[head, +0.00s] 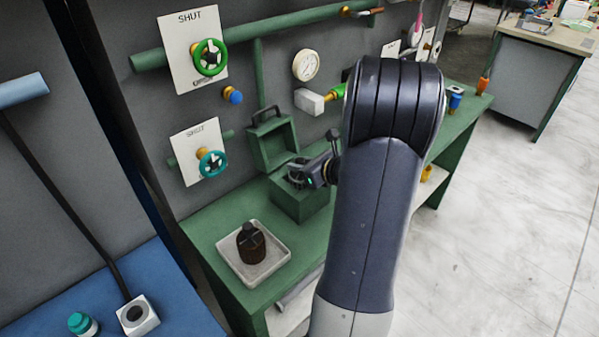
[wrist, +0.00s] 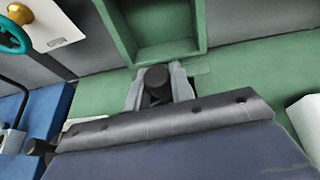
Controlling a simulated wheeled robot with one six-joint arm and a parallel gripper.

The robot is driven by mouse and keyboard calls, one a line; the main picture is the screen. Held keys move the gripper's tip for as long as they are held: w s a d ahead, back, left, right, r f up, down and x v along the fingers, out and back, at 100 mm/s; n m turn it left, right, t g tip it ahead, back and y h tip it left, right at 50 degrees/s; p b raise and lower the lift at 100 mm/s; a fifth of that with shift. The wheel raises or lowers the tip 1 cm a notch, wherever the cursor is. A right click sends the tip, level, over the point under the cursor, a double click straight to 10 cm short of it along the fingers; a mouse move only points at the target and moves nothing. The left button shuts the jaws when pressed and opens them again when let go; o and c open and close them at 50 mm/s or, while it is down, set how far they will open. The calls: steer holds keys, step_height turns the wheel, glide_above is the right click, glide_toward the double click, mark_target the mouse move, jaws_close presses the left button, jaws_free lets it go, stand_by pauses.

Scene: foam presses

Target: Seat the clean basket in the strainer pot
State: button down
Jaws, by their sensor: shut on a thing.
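The strainer pot (head: 300,207) is a green box on the green bench, its hinged lid (head: 272,142) swung up behind it. My gripper (head: 296,174) is at the pot's open top, shut on a dark round-topped piece. That piece shows between the grey fingers in the wrist view (wrist: 156,77); I take it for the handle of the clean basket. The basket's body is hidden, so I cannot tell how deep it sits. A dark brown basket-like thing (head: 250,248) with a cross-shaped top stands in the pale tray (head: 277,268). The lid's inside shows in the wrist view (wrist: 165,22).
A green valve wheel (head: 210,58) and a teal one (head: 211,163) are on the wall by SHUT signs. A gauge (head: 306,65) and pipes are above the pot. A blue bench (head: 180,290) with a teal-capped jar (head: 82,323) is at lower left. The floor at right is clear.

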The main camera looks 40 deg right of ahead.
steer(key=shift+f, duration=1.15)
steer(key=shift+f, duration=0.1)
steer(key=shift+f, duration=0.15)
steer(key=c, duration=1.2)
jaws_free()
steer(key=shift+c, duration=0.2)
steer(key=shift+r, duration=0.2)
steer(key=shift+s+r, duration=0.1)
steer(key=shift+r, duration=0.05)
steer(key=b+v, duration=0.1)
steer(key=v, duration=1)
steer(key=shift+s+d+r, duration=0.15)
steer(key=shift+s+r, duration=0.05)
steer(key=shift+s, duration=0.1)
